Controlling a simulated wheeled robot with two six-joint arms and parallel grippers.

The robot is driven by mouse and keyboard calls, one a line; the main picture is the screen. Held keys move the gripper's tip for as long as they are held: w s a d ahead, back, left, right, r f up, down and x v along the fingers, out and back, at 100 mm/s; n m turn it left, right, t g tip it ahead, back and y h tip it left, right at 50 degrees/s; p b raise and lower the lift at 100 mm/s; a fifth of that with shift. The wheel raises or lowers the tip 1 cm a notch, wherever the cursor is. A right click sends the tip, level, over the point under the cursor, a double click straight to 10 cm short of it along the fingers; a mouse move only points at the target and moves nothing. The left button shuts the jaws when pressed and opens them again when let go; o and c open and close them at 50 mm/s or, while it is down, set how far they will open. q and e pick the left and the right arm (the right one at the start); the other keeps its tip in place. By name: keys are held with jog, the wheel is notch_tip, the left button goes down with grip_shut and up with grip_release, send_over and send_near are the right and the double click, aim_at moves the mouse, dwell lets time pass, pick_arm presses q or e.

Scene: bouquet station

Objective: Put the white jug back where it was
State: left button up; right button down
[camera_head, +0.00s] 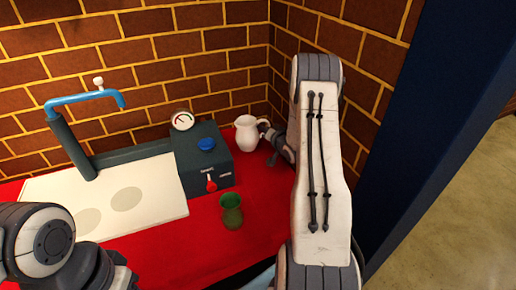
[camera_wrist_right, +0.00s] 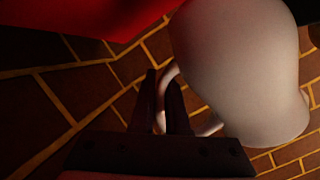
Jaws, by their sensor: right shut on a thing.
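The white jug (camera_head: 246,133) is upright at the back right of the red counter, close to the brick corner and just right of the dark box. I cannot tell whether its base touches the counter. My right gripper (camera_head: 268,130) reaches it from the right and is shut on its handle. In the right wrist view the jug's pale body (camera_wrist_right: 240,70) fills the upper right, and the dark fingers of my right gripper (camera_wrist_right: 164,100) close around the looped handle. Part of my left arm shows at the lower left; its gripper is out of view.
The dark box (camera_head: 205,158) carries a gauge (camera_head: 182,120), a blue knob (camera_head: 206,144) and a red knob (camera_head: 211,183). A green glass vase (camera_head: 231,211) stands in front. A white sink board (camera_head: 150,195) and blue tap (camera_head: 85,97) are left. The red counter (camera_head: 180,255) is clear in front.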

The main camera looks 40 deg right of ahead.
jog(key=shift+f, duration=2.9)
jog(key=shift+f, duration=0.1)
jog(key=c, duration=0.9)
grip_release()
jog(key=shift+f, duration=0.1)
jog(key=shift+r, duration=0.2)
jog(key=v, duration=1.2)
jog(key=shift+s+f, duration=0.1)
